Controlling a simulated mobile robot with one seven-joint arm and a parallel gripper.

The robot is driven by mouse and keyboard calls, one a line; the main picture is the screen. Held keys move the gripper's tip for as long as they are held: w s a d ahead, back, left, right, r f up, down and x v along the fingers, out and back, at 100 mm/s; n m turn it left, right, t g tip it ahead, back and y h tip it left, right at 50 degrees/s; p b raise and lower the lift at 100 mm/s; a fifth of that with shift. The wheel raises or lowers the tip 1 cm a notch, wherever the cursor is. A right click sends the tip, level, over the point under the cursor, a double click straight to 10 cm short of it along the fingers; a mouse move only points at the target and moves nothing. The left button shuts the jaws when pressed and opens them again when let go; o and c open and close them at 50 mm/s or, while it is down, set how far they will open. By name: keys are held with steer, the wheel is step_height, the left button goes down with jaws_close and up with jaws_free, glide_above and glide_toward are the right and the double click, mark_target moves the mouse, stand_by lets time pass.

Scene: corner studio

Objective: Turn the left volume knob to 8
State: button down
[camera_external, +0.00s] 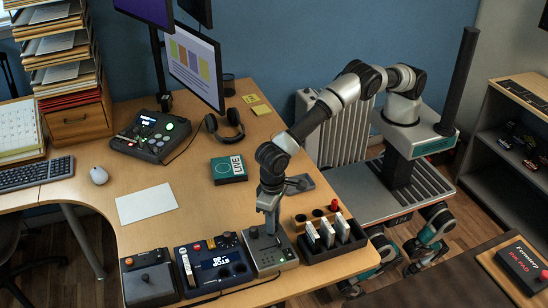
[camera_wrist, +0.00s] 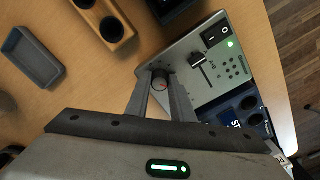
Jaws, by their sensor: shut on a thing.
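The grey control box (camera_external: 268,262) stands near the front edge of the desk. My gripper (camera_external: 270,231) reaches down onto the box. In the wrist view my gripper (camera_wrist: 161,84) is shut on a small round knob (camera_wrist: 160,83) with a red mark on its top, the fingers at either side of it. Its sides are partly hidden by the fingers. I cannot read a scale or number around the knob.
A blue device (camera_external: 214,264) stands close left of the box, with a dark joystick box (camera_external: 149,279) beyond it. A black rack (camera_external: 331,238) with white upright pieces stands close on the right. A grey tray (camera_external: 299,184) lies behind. The desk around the white paper (camera_external: 146,204) is clear.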

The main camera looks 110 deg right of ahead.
steer(key=c, duration=1.5)
jaws_free()
steer(key=shift+c, duration=0.2)
steer(key=shift+r, duration=0.1)
step_height(320, 180, up, 17)
steer(key=p, duration=0.2)
steer(key=shift+w+a+r, duration=0.15)
steer(key=shift+r, duration=0.1)
